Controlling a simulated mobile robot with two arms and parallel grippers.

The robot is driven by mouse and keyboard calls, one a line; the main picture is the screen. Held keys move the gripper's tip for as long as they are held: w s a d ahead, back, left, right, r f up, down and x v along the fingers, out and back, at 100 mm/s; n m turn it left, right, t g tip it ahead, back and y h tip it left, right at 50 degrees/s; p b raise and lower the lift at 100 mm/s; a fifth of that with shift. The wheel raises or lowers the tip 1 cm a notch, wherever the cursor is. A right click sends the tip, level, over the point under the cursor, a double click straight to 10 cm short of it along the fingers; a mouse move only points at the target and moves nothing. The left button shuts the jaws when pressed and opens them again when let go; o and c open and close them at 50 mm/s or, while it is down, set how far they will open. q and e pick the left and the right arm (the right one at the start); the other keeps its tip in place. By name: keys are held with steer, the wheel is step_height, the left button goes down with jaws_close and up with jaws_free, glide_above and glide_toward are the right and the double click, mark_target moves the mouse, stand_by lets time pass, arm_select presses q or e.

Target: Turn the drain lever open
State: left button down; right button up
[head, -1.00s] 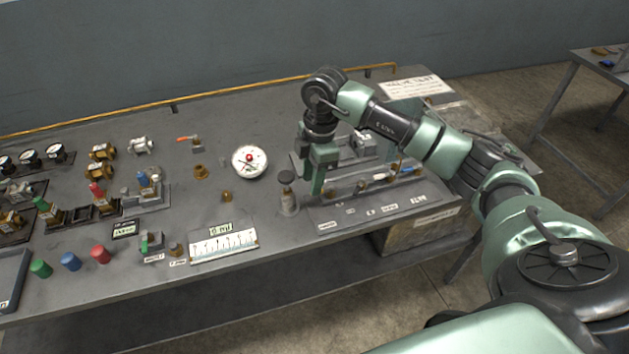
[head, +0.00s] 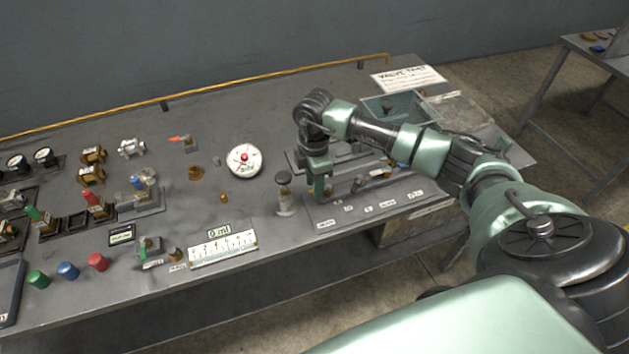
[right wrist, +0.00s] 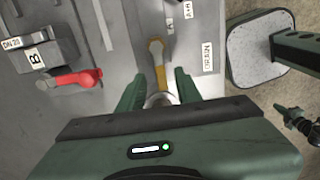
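The drain lever (right wrist: 157,62) shows in the right wrist view as a yellow handle, with a DRAIN label (right wrist: 208,53) to its right. My right gripper (right wrist: 159,88) is open, with one green finger on each side of the lever's near end. I cannot tell whether either finger touches it. A silver round part shows between the fingers. My left gripper is out of view.
A red lever (right wrist: 75,78) on a block marked B is to the left.

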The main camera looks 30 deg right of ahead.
steer(key=shift+s, duration=0.15)
jaws_close()
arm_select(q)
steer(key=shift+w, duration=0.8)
